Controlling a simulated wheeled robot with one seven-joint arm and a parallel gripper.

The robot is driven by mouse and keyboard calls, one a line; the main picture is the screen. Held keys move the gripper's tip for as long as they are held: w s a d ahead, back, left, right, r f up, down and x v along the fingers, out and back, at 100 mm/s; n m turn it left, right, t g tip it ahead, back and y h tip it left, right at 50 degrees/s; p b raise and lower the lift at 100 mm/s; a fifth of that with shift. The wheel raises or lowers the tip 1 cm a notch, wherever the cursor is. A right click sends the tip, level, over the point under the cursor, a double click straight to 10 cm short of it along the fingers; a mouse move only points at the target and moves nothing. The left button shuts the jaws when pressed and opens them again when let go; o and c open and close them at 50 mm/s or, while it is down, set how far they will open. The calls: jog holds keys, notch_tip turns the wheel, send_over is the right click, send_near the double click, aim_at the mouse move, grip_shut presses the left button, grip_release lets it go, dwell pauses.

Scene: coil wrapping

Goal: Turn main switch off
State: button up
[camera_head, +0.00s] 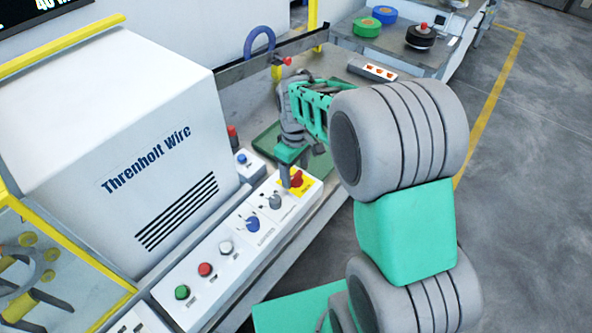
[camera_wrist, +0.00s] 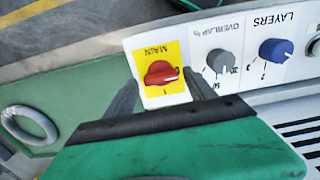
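The main switch is a red rotary knob (camera_wrist: 160,73) on a yellow plate marked MAIN (camera_wrist: 143,53), upside down in the wrist view. In the head view the red knob (camera_head: 296,179) sits at the far right end of the white control panel (camera_head: 238,245). My gripper (camera_wrist: 156,90) is open, with one dark finger on each side of the yellow plate in the wrist view. No contact with the knob shows. In the head view my gripper (camera_head: 290,170) is over the panel end, close beside the knob, and partly hides it.
On the panel are a grey overlap knob (camera_wrist: 218,62), a blue layers knob (camera_wrist: 275,50), and white (camera_head: 226,248), red (camera_head: 205,269) and green (camera_head: 182,292) buttons. The white Threnholt Wire machine (camera_head: 125,140) stands left. A grey ring (camera_wrist: 30,125) lies on a green surface.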

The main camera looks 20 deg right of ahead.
aim_at(295, 175)
jog(key=shift+o, duration=0.2)
notch_tip(295, 175, up, 8)
jog(key=shift+f+b, duration=0.1)
jog(key=shift+b, duration=0.25)
dwell(0.3)
jog(key=shift+w+m, duration=0.2)
jog(key=shift+m, duration=0.6)
jog(key=s+f+m, duration=0.1)
jog(key=f, duration=0.1)
jog(key=s+f+m, duration=0.2)
jog(key=shift+s+f, duration=0.25)
jog(key=s+r+m+t, duration=0.2)
jog(key=s+m, duration=0.1)
jog(key=s, duration=0.9)
jog(key=shift+t, duration=0.7)
jog(key=r, duration=0.3)
jog(key=w+r, duration=0.1)
jog(key=r, duration=0.1)
